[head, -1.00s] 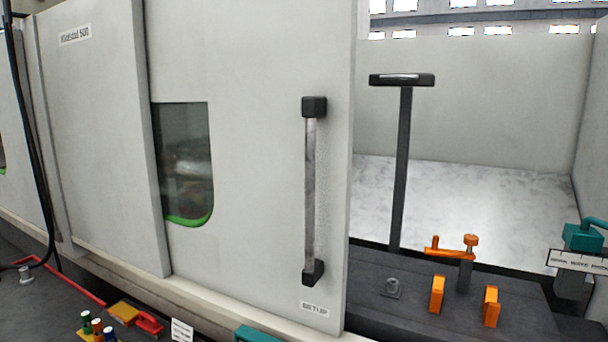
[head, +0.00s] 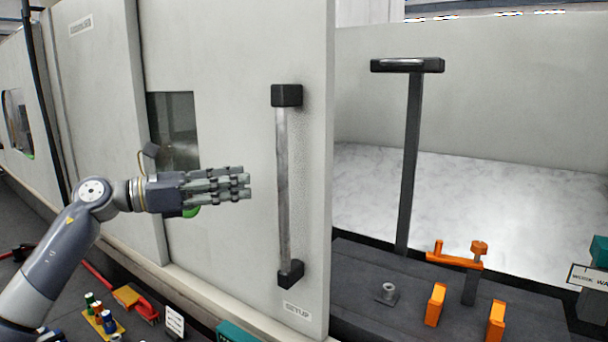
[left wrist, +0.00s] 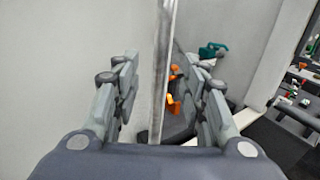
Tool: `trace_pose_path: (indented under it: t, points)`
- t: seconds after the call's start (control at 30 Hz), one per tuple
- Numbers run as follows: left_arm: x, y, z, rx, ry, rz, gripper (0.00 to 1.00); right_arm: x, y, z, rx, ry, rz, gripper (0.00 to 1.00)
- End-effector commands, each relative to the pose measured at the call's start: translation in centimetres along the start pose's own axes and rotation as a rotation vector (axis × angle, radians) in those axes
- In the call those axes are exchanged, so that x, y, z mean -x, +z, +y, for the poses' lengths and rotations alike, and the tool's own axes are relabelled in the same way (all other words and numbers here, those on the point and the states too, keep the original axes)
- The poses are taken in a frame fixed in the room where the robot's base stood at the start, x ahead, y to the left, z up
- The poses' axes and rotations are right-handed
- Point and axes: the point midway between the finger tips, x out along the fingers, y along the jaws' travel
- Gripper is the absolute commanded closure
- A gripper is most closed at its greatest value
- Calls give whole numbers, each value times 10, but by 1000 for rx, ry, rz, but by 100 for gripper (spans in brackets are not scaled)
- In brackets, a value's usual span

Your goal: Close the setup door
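The setup door (head: 230,60) is a pale sliding panel with a "SETUP" label (head: 297,312) low on it. The opening to its right is uncovered. Its vertical metal handle (head: 283,190) has black end blocks. My left gripper (head: 248,184) is left of the handle in the head view, fingers pointing right at it. In the left wrist view the fingers (left wrist: 165,95) are spread, with the handle bar (left wrist: 163,70) showing upright between or just beyond them. Contact cannot be told. My right gripper is not in view.
Right of the door, a dark bench (head: 400,300) carries a T-shaped post (head: 410,150) and orange clamps (head: 437,303). A marbled pale surface (head: 450,195) lies behind. Below the door are coloured bottles (head: 107,320), a red tool (head: 147,312) and a teal item (head: 236,332).

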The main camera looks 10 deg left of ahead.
Motion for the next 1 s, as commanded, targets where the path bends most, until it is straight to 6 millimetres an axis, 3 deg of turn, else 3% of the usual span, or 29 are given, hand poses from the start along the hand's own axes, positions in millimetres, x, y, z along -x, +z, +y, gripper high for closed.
trace_pose_path:
  t: [0.2, 0.4, 0.7, 1.0]
  points:
    - [-21, 6, -4, -19, -10, 7, 60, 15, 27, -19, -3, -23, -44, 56]
    - [-60, 8, -5, -16, -10, 5, 60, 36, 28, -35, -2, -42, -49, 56]
    - [-102, 4, -4, -15, -7, 5, 60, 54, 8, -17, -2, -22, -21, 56]
    - [-108, 1, -3, -16, -5, 6, 60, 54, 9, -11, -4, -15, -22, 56]
